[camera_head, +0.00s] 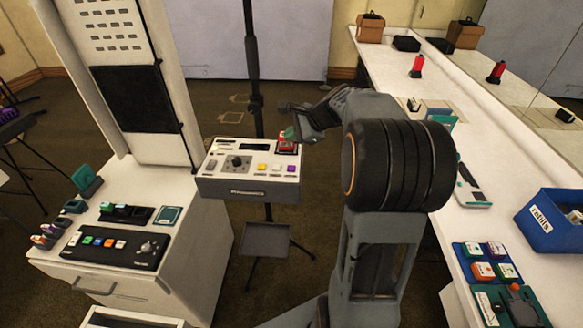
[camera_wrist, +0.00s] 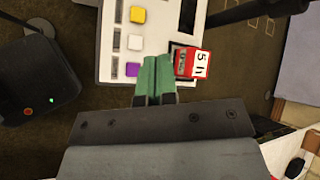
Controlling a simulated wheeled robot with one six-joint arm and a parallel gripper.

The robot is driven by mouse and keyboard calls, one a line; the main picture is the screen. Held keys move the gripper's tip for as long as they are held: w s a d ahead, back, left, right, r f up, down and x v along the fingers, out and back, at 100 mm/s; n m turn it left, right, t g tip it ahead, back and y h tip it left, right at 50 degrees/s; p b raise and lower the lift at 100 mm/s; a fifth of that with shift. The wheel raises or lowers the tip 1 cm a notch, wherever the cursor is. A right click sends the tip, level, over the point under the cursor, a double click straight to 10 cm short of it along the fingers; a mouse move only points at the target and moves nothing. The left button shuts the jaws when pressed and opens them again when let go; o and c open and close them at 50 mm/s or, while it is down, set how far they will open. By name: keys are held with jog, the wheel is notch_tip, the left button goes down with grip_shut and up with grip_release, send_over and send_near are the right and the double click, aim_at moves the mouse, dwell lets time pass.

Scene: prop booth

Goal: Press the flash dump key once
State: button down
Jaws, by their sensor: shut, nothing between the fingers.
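A white control box (camera_head: 207,180) stands on a pole in the middle of the head view, with a dark knob (camera_head: 237,163) and a row of yellow (camera_head: 263,167), white (camera_head: 276,168) and purple (camera_head: 290,168) keys. The same keys show in the wrist view: yellow (camera_wrist: 138,15), white (camera_wrist: 134,42), purple (camera_wrist: 131,69). Their labels are too small to read, so I cannot tell which is the flash dump key. My gripper (camera_wrist: 157,80) is shut and empty, its green fingertips over the box's edge between the purple key and a red-and-white block (camera_wrist: 194,63). Fingertip height is unclear.
The red block (camera_head: 287,147) sits at the box's back right corner, close beside my fingertips. A dark stand pole (camera_head: 252,60) rises behind the box. A white cabinet (camera_head: 180,250) with another button panel (camera_head: 110,246) is at left; a long counter (camera_head: 430,230) with a blue bin (camera_head: 548,225) is at right.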

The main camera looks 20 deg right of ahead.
aim_at(292, 169)
jog(key=shift+f, duration=0.1)
notch_tip(292, 169, down, 9)
jog(key=b, duration=0.7)
jog(key=shift+r, duration=0.2)
jog(key=shift+f, duration=0.1)
dwell(1.7)
jog(key=shift+f+b, duration=0.3)
jog(key=shift+b, duration=0.1)
jog(key=shift+f+b, duration=0.35)
jog(key=shift+f, duration=0.1)
dwell(0.5)
jog(key=shift+r, duration=0.15)
jog(key=shift+r+p, duration=0.75)
jog(key=shift+p, duration=0.05)
